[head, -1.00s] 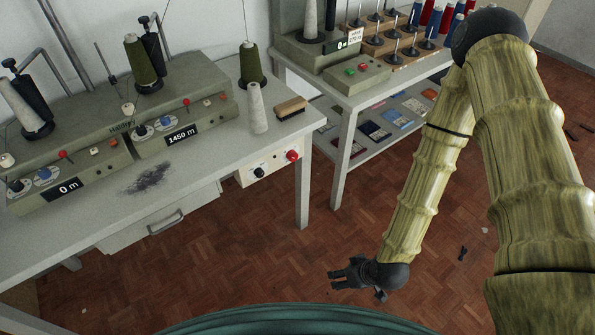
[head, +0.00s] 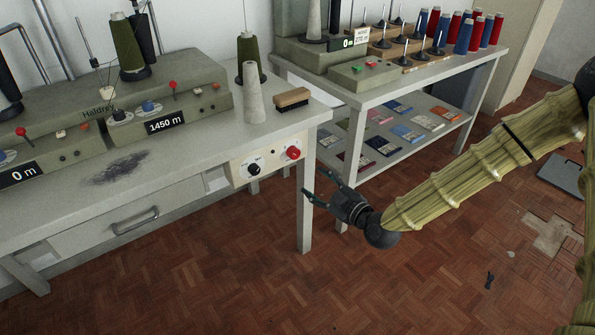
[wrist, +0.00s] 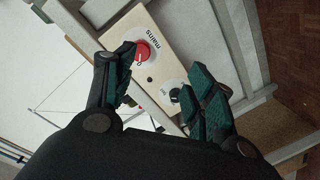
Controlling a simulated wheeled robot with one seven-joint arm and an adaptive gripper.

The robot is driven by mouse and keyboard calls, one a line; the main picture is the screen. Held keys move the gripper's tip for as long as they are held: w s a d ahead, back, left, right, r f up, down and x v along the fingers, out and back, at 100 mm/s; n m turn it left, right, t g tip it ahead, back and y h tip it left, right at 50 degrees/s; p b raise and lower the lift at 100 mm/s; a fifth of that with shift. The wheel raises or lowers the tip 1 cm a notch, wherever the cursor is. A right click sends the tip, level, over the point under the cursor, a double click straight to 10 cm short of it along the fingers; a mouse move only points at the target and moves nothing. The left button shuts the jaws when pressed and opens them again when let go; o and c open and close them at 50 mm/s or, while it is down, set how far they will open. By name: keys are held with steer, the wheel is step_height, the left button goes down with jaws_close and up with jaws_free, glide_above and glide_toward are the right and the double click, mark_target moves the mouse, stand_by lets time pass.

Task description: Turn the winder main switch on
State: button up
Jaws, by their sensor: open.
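A cream switch panel (head: 267,163) is fixed under the right end of the winder table's front edge. It carries a black rotary knob (head: 254,168) on a white dial and a red round button (head: 293,153) to its right. My gripper (head: 314,182) is open and empty, a little below and right of the panel in the head view. In the wrist view the red button (wrist: 142,50) shows beside one fingertip and the black knob (wrist: 176,95) is partly covered by the other finger. My gripper (wrist: 161,62) seems apart from both controls. The knob's exact setting is too small to tell.
The winder (head: 100,115) stands on the winder table (head: 190,160), with a grey cone (head: 253,95) and a brush (head: 292,97) near its right end. A table leg (head: 305,205) is close beside my gripper. A second table (head: 385,85) stands behind right.

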mark_target(296, 155)
steer(key=shift+n+t, duration=0.6)
steer(key=b+x, duration=0.1)
steer(key=x, duration=0.3)
steer(key=r+x, duration=0.1)
steer(key=x, duration=0.3)
steer(key=d+r+b+x, duration=0.1)
steer(key=x, duration=0.3)
steer(key=shift+w+a+r+b, duration=0.1)
steer(key=shift+w+b, duration=0.2)
steer(key=shift+w, duration=0.15)
steer(key=shift+c, duration=0.3)
steer(key=c, duration=1)
